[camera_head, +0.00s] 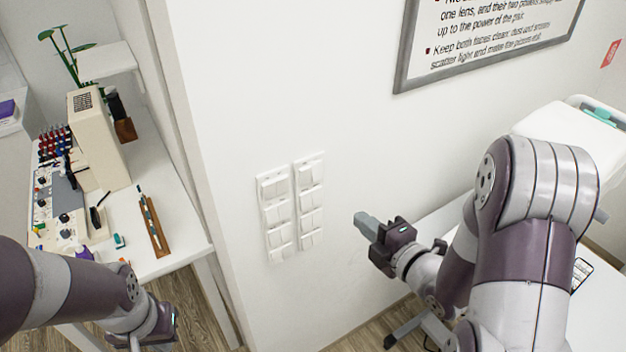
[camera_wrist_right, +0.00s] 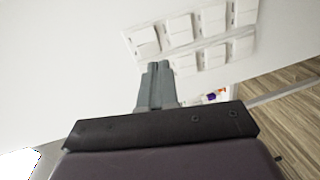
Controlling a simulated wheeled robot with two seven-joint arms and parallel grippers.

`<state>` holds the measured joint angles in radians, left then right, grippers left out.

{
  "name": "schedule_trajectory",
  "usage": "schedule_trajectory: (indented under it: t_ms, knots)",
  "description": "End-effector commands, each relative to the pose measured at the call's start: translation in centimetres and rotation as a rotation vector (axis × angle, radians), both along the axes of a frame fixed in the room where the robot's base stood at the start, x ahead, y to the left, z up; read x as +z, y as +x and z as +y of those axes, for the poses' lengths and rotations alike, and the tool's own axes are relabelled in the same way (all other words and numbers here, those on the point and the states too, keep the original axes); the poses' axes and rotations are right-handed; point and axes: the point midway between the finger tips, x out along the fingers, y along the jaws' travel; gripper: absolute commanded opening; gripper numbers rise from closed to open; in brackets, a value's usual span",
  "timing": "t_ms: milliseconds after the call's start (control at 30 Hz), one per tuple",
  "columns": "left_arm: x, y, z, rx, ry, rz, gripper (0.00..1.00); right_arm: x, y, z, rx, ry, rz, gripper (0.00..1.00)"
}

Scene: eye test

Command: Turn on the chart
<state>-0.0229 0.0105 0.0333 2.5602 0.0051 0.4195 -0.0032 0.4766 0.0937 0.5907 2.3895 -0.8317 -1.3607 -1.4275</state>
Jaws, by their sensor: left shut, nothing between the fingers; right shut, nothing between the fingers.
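Two white switch panels, a left one (camera_head: 275,215) and a right one (camera_head: 309,205), sit side by side on the white wall, each with several rocker switches. They also show at the top of the right wrist view (camera_wrist_right: 190,35). My right gripper (camera_head: 364,220) is shut and empty, to the right of the panels and apart from them in the head view. Its closed grey fingers show in the right wrist view (camera_wrist_right: 158,68). My left gripper (camera_head: 155,342) is low at the bottom edge, its fingers largely out of frame. No eye chart is recognisable; only a framed text board (camera_head: 485,40) shows.
A white desk (camera_head: 180,215) at the left holds a beige device (camera_head: 98,140), a control panel with knobs, and a wooden rack (camera_head: 153,225). A wall corner separates it from the switches. A white table (camera_head: 455,215) stands right, under my right arm.

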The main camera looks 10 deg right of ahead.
Motion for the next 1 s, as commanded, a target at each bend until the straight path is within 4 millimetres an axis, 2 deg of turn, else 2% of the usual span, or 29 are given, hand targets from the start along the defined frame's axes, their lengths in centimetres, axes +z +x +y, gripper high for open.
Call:
schedule_trajectory:
  t_ms: [100, 400, 533, 667, 1000]
  knots:
    - [0.0, 0.0, 0.0, 0.000, 0.000, 0.000, 0.00, 0.9, 0.1, 0.1, 0.016, -0.061, -0.070, 0.00]
    - [0.0, 0.0, 0.0, 0.000, 0.000, 0.000, 0.00, 0.9, 0.1, 0.1, 0.017, -0.073, -0.072, 0.00]
    - [0.4, 0.0, 0.0, 0.000, 0.000, 0.000, 0.00, 1.0, 0.9, 0.5, 0.019, -0.072, -0.071, 0.00]
    - [1.2, 0.0, 0.0, 0.000, 0.000, 0.000, 0.00, 0.8, 3.0, 1.3, 0.021, -0.072, -0.070, 0.00]
    - [3.7, 0.0, 0.0, 0.000, 0.000, 0.000, 0.00, 0.0, 9.8, 3.8, 0.019, -0.072, -0.070, 0.00]
